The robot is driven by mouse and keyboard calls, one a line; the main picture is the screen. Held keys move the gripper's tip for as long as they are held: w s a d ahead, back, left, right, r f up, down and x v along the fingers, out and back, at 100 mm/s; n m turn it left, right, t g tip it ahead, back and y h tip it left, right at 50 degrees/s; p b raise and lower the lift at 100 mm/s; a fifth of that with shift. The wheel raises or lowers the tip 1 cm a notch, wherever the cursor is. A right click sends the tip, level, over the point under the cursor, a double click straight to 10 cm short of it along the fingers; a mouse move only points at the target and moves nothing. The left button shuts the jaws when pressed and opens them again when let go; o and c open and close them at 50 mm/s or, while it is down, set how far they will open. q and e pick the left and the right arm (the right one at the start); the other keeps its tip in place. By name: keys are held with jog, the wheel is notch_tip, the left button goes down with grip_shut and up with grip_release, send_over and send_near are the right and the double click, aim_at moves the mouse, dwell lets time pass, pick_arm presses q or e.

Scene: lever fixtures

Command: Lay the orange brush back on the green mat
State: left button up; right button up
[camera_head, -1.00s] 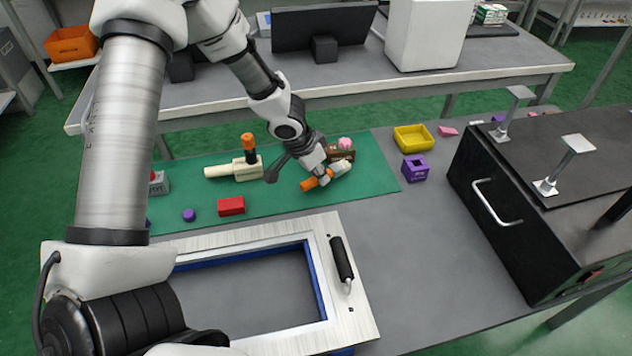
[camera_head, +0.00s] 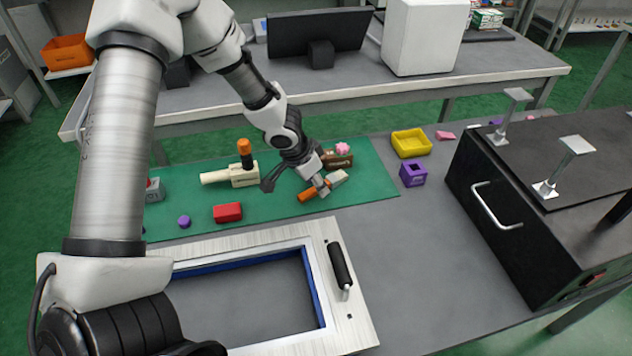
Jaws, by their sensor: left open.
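The orange brush (camera_head: 308,194) lies at the right part of the green mat (camera_head: 370,179), its orange end to the left and a pale grey-white end to the right. My left gripper (camera_head: 322,190) is open, low over the mat, right at the brush and overlapping its middle in the picture. I cannot tell whether the fingers touch it. My right gripper is not in view.
The mat also holds a red block (camera_head: 227,212), a purple piece (camera_head: 184,221), and a cream lever fixture (camera_head: 232,175). A framed panel with a black handle (camera_head: 341,264) lies in front. A black box (camera_head: 500,215) stands right. Grey table shows between them.

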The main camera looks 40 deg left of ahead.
pick_arm(q)
jog(key=p+v, duration=0.3)
jog(key=v, duration=0.8)
jog(key=shift+r, duration=0.25)
